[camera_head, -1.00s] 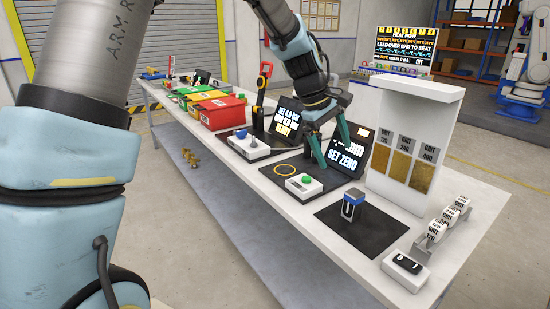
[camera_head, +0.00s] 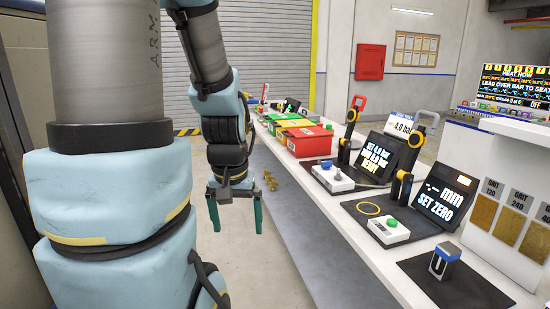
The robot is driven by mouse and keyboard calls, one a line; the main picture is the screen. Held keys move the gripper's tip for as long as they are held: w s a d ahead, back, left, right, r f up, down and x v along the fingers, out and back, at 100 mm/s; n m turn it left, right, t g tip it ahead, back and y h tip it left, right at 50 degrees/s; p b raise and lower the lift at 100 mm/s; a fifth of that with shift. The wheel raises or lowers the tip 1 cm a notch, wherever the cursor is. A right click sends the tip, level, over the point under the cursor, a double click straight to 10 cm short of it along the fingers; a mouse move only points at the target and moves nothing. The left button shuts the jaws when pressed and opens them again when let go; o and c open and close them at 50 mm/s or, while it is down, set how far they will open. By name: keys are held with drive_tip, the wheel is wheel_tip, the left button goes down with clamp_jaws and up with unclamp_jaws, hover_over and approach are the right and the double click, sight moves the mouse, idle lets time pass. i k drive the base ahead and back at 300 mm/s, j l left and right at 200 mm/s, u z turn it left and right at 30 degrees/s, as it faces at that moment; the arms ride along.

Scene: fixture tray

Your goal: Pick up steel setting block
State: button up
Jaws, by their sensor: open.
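A small upright block (camera_head: 445,262), steel-grey with a blue band near the top and a dark mark on its front, stands on a black mat (camera_head: 478,291) near the table's front edge. It looks like the steel setting block. My gripper (camera_head: 236,222) hangs pointing down, left of the table and over the floor, well apart from the block. Its two green fingers are spread and nothing is between them.
The gauge station (camera_head: 363,212) with a "SET ZERO" screen (camera_head: 440,203), a green button and a lever stands left of the block. A grit panel (camera_head: 508,215) stands behind it. Another station with a screen (camera_head: 377,155) and red and green bins (camera_head: 310,139) lie farther along the table (camera_head: 335,206).

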sight(446, 257)
drive_tip(key=i+z, duration=0.35)
drive_tip(key=i+j+z, duration=0.1)
drive_tip(key=i+z, duration=0.25)
drive_tip(key=i+j+z, duration=0.2)
drive_tip(key=z, duration=0.2)
